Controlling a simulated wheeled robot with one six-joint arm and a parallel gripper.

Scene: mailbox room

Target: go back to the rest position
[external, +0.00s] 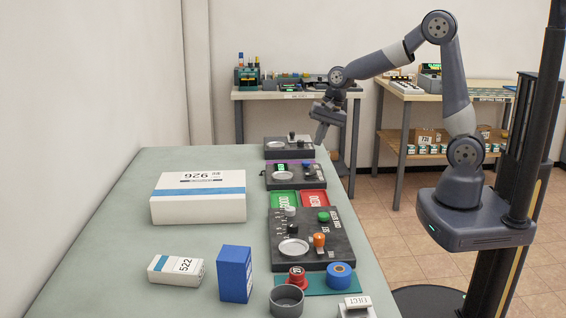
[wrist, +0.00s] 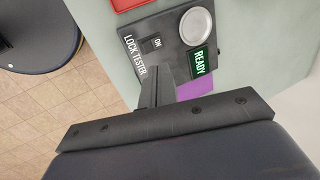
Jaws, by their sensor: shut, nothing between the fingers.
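My gripper (external: 321,133) is shut and empty, pointing down in the air near the right edge of the grey-green table (external: 120,235), toward its far end. In the wrist view the closed fingers (wrist: 156,88) show over the edge of a dark panel marked LOCK TESTER (wrist: 155,60). That panel has a silver dish (wrist: 197,27), an ON switch and a lit green READY display (wrist: 198,62). The arm is raised and bent, reaching left from its mount on the column. Contact between the fingers and the panel does not show.
Red and green trays (external: 312,198) and a dark panel with knobs (external: 338,243) lie nearer along the table. A white box (external: 198,207), a small box (external: 175,270) and a blue box (external: 235,274) stand left. Benches (external: 290,94) stand behind. Air around the arm looks clear.

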